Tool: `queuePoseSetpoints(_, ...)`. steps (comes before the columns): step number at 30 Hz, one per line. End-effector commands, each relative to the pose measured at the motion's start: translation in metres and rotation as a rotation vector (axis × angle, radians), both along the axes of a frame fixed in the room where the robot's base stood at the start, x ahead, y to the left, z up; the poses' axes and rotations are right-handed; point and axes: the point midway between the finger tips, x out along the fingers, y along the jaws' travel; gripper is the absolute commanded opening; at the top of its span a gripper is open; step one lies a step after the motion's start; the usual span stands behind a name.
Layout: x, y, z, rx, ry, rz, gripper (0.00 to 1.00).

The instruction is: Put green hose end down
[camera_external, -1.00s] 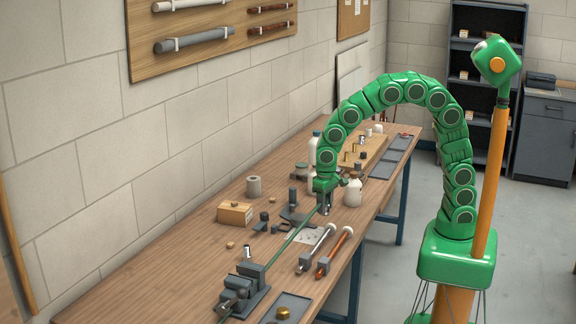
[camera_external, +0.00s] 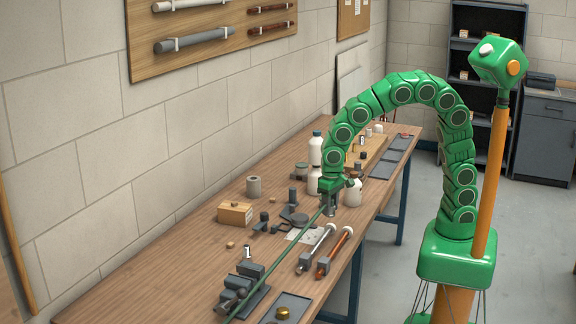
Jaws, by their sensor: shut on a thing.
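The green hose (camera_external: 283,256) runs as a thin, nearly straight line from the front edge of the workbench, past the grey vise (camera_external: 243,290), up to my gripper. My gripper (camera_external: 328,207) is shut on the far end of the hose and holds it above the bench near the middle. The hose end itself is mostly hidden by the fingers. The hose passes over or beside the vise; I cannot tell whether it lies between the jaws.
Two long-handled tools (camera_external: 335,252) and a tray (camera_external: 287,307) lie along the bench's right edge.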

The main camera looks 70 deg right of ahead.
Motion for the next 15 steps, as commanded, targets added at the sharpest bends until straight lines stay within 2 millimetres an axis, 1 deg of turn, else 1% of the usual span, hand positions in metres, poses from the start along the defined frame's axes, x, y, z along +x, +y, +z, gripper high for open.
queuePoseSetpoints(1,-0.002,0.02,0.0,0.0,-0.001,0.004,0.1)
queuePoseSetpoints(4,-0.007,0.057,0.003,0.0,-0.004,-0.002,0.1)
queuePoseSetpoints(8,-0.021,0.106,0.003,0.001,-0.005,-0.004,0.1)
queuePoseSetpoints(9,-0.026,0.121,0.004,0.002,-0.006,-0.004,0.1)
queuePoseSetpoints(11,-0.036,0.143,0.004,0.002,-0.004,-0.005,0.1)
queuePoseSetpoints(12,-0.043,0.157,0.004,0.001,-0.002,-0.005,0.1)
queuePoseSetpoints(15,-0.06,0.189,0.004,0.003,-0.002,-0.002,0.1)
